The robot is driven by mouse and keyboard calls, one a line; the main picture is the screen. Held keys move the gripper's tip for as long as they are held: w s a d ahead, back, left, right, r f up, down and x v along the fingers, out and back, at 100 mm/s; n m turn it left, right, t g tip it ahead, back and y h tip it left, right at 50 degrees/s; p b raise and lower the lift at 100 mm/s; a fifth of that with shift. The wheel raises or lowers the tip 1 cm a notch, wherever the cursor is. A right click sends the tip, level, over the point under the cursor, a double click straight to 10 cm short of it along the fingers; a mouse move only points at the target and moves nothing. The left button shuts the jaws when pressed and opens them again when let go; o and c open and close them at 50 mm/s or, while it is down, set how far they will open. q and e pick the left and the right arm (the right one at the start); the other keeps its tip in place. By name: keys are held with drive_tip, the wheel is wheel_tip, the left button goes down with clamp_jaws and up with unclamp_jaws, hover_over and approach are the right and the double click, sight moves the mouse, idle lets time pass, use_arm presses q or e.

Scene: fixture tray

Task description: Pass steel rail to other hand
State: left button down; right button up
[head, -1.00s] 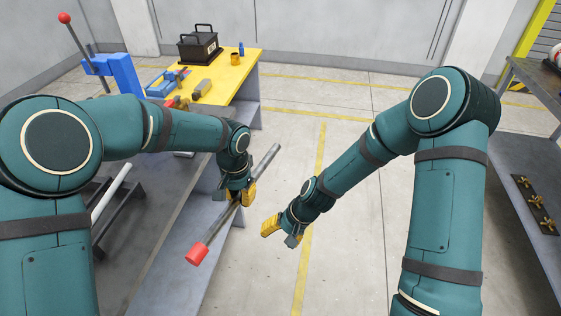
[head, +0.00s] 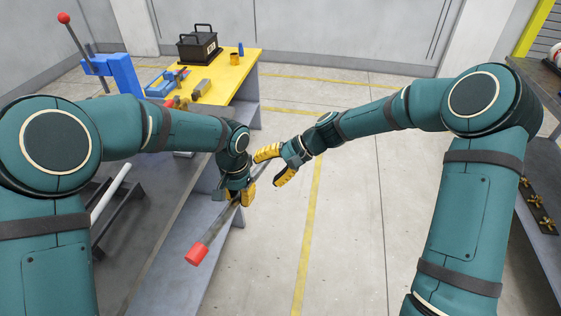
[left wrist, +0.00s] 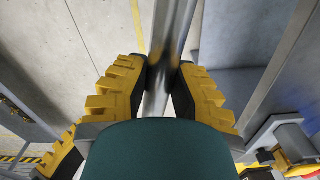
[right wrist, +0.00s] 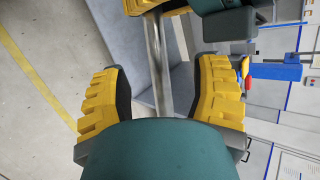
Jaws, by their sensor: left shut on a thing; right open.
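My right gripper (head: 268,168) is open beside the rail's far part, just above and right of my left gripper. In the right wrist view the rail (right wrist: 157,70) passes between the open fingers, with visible gaps on both sides. The rail's far end is mostly hidden behind my right gripper in the head view.
A yellow-topped table (head: 228,75) at the back left holds a black toolbox (head: 199,47), a blue fixture and small parts. A grey bench (head: 185,225) runs below my left arm. A dark shelf (head: 542,175) stands at the right. The middle floor is clear.

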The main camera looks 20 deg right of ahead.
sight(253, 178)
drive_tip(key=x, duration=0.7)
drive_tip(key=shift+f, duration=0.1)
clamp_jaws()
use_arm(q)
drive_tip(key=c, duration=0.8)
unclamp_jaws()
drive_tip(key=shift+r, duration=0.1)
